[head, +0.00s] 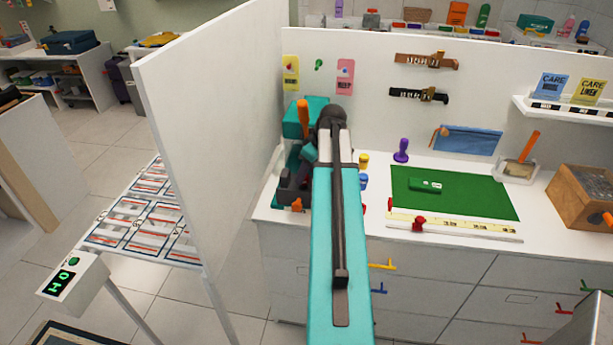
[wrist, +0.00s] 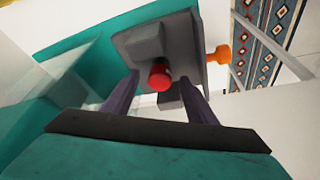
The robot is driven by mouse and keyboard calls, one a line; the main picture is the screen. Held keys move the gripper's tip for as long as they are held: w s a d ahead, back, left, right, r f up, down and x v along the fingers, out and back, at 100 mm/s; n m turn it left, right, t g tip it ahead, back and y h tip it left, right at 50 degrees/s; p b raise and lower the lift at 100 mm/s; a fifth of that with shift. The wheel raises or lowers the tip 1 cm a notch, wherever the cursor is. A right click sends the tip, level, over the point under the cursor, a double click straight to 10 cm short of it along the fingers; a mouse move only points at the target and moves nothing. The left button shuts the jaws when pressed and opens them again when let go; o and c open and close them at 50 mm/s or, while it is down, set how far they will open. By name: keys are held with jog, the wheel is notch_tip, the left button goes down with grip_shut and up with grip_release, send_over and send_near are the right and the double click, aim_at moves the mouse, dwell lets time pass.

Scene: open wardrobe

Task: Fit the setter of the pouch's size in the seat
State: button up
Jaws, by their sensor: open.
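The teal press (head: 305,112) with an orange lever (head: 303,117) stands at the counter's left end, partly behind my arm. The wrist view shows its teal body (wrist: 90,62) and a dark grey block (wrist: 135,42). A red round piece (wrist: 160,76) shows against that block, between the fingers of my open gripper (wrist: 161,84); I cannot tell if they touch it or if it sits in a seat. In the head view my gripper is hidden behind my arm. Small yellow (head: 363,160) and blue (head: 363,181) pieces stand beside my arm. A blue pouch-like item (head: 467,139) is at the back wall.
A purple stamp (head: 401,150) stands behind a green mat (head: 402,203) bearing a green item (head: 425,185). A ruler (head: 460,227) with a red knob (head: 419,223) lies in front. A white partition (head: 215,120) rises left of the press. A wooden box (head: 580,198) is at right.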

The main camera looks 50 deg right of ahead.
jog(key=b+v, duration=0.2)
jog(key=v, duration=1)
jog(key=shift+b, duration=0.3)
jog(key=shift+f, duration=0.1)
dwell(0.7)
